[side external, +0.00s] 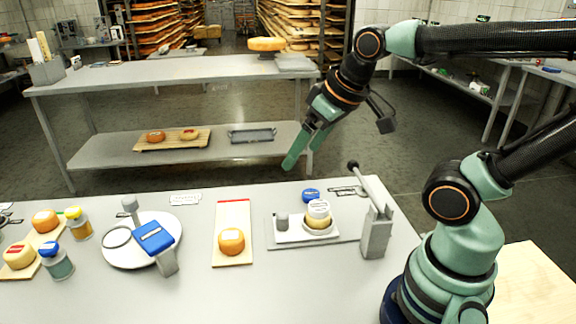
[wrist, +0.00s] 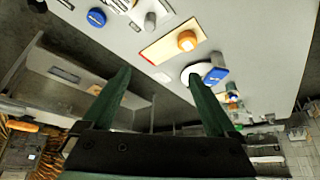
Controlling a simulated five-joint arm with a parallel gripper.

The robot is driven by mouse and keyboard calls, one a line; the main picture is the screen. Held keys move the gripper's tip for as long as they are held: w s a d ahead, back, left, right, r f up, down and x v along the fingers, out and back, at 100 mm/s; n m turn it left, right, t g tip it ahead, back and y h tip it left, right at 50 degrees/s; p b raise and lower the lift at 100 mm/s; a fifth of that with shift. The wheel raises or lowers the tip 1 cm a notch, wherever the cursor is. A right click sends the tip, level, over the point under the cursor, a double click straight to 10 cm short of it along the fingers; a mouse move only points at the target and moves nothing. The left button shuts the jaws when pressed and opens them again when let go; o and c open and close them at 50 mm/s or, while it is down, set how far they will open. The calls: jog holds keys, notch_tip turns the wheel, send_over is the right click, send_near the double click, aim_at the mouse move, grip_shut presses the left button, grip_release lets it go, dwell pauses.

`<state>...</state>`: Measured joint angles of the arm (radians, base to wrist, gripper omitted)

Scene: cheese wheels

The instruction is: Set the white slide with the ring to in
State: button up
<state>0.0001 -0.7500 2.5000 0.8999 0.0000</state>
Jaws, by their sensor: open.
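The white slide (side external: 288,238) lies on a grey base plate at the right of the near table in the side view. On it stand a grey knob (side external: 282,221) and a pale round cheese (side external: 319,224) with a white, blue-marked top. I cannot clearly tell the ring at this size. The slide is left of the lever press (side external: 376,232), apart from its post. In the wrist view the slide (wrist: 163,13) is partly cut off at the top edge, with its grey knob. My gripper (side external: 304,150) is open and empty, high above the table's far edge; its fingers also show in the wrist view (wrist: 157,77).
Left of the slide is a red-edged board (side external: 233,210) with an orange cheese. Further left are a white round plate (side external: 143,258) with a blue-topped stand, and jars. A blue disc (side external: 311,195) lies behind the slide. Bare table lies in front.

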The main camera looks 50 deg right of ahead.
jog(key=shift+c, duration=0.3)
jog(key=c, duration=0.3)
jog(key=m+g, duration=0.2)
jog(key=g, duration=0.4)
send_over(283, 214)
notch_tip(283, 214, down, 11)
notch_tip(283, 214, down, 12)
grip_shut()
dwell(1.3)
